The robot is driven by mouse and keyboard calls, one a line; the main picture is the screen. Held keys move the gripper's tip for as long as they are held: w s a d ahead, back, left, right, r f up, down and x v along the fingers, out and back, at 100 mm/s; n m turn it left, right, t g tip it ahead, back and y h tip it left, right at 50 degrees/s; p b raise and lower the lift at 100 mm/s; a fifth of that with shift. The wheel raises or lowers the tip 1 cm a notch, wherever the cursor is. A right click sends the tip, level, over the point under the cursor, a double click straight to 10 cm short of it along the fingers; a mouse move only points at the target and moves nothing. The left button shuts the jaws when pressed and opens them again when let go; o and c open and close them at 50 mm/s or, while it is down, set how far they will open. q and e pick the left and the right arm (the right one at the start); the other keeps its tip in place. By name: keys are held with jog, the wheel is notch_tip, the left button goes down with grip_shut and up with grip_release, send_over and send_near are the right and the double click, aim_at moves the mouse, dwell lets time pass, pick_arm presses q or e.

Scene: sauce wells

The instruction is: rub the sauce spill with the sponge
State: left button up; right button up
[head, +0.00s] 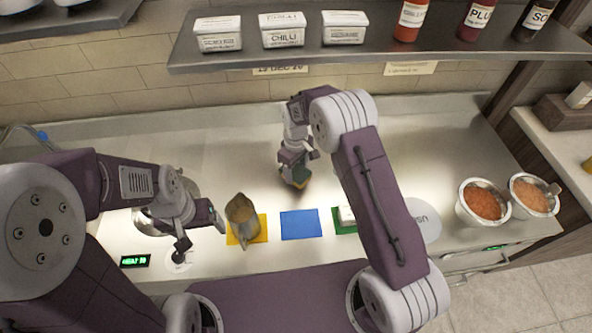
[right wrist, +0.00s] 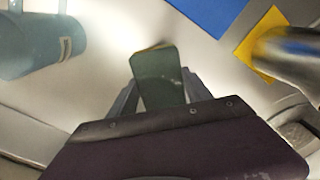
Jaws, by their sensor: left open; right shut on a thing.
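My right gripper (head: 294,172) is shut on the sponge (head: 301,180), low over the steel counter behind the blue mat. In the right wrist view the sponge (right wrist: 160,78) shows a dark green face and a thin yellow edge between the fingers. I cannot tell whether it touches the counter. I cannot make out the sauce spill in either view; the sponge or my right arm may hide it. My left gripper (head: 202,234) is open and empty, left of the metal jug.
The jug (head: 241,216) stands on a yellow mat (head: 262,228), beside a blue mat (head: 300,225) and a green mat (head: 340,227) with a white block. Two bowls (head: 483,202) (head: 533,196) stand right. A teal cylinder (right wrist: 42,45) shows in the wrist view. A shelf (head: 375,50) hangs above.

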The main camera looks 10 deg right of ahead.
notch_tip(320, 180, up, 2)
jog(key=shift+d+p, duration=0.1)
jog(key=shift+p, duration=0.45)
jog(key=shift+r+p, duration=0.3)
jog(key=shift+r, duration=0.05)
